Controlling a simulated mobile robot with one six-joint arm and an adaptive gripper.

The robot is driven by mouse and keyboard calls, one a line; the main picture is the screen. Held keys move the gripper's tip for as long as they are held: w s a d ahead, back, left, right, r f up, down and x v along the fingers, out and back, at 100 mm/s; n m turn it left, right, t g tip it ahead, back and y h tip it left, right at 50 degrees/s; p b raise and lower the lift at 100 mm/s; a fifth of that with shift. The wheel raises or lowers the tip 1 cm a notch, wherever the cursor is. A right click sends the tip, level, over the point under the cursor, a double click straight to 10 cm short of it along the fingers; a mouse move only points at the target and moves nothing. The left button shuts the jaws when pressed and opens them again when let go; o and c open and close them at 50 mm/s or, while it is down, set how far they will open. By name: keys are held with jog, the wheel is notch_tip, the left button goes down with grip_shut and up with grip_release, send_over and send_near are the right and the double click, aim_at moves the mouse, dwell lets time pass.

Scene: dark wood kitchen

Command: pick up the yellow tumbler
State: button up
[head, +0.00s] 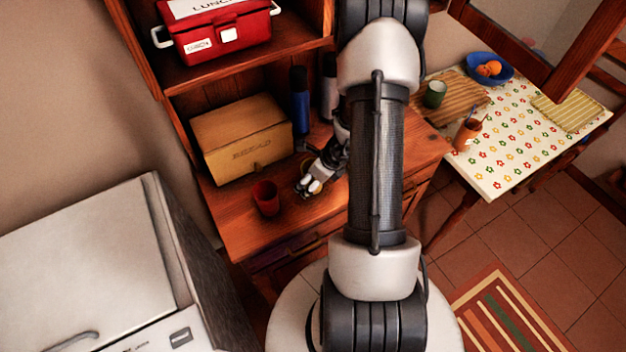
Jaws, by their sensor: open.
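I cannot clearly make out a yellow tumbler in the head view; my arm and gripper cover part of the wooden counter (232,222). My gripper (306,190) is open, low over the counter, with its fingers pointing down and to the left. I see nothing held between the fingers. A dark, partly hidden round shape with a yellowish tint lies just behind the gripper, too small to identify. A red tumbler (266,198) stands upright on the counter, left of the gripper and apart from it.
A bread box (240,139), a blue bottle (300,100) and a grey bottle (328,85) stand behind. A red lunch box (218,38) sits on the shelf above. A white appliance (85,260) is at left. The table (515,150) at right holds a green mug (435,94) and a blue bowl (503,75).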

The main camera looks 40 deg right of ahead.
jog(key=c, duration=1.2)
jog(key=shift+r, duration=0.15)
